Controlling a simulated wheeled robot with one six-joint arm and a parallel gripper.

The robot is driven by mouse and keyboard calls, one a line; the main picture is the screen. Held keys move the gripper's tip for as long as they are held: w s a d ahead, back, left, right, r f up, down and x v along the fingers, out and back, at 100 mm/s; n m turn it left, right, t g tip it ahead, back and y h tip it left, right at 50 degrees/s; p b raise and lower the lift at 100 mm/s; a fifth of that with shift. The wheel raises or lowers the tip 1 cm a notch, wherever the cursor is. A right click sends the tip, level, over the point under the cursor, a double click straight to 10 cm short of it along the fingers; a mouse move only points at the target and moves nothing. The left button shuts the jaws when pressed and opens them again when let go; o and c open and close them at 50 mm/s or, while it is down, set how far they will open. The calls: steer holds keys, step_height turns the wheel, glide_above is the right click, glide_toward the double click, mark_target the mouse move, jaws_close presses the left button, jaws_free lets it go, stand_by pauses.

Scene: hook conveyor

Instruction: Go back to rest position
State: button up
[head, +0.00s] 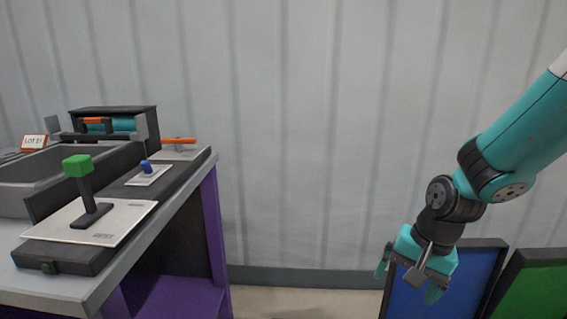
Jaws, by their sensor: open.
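My gripper (410,289) is at the lower right in the head view, at the end of my teal arm. It points downward with its teal fingers spread apart. Nothing shows between the fingers. It hangs in front of a blue panel (463,285) and is well to the right of the workbench. I cannot tell whether it touches the panel.
The workbench (160,232) with purple legs stands at the left. It carries a green-topped lever (78,166), a small blue knob (146,166), a grey bin (60,165) and a "LOT 21" sign (34,142). A green panel (537,290) stands far right. Floor between bench and panels is clear.

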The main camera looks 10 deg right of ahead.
steer(key=s+a+r+n+g+y, duration=0.1)
steer(key=s+a+r+n+y, duration=0.1)
steer(key=s+a+r+n, duration=1.2)
step_height(320, 180, up, 17)
steer(key=p, duration=1.9)
steer(key=shift+s+a+n, duration=0.25)
steer(key=shift+n, duration=0.05)
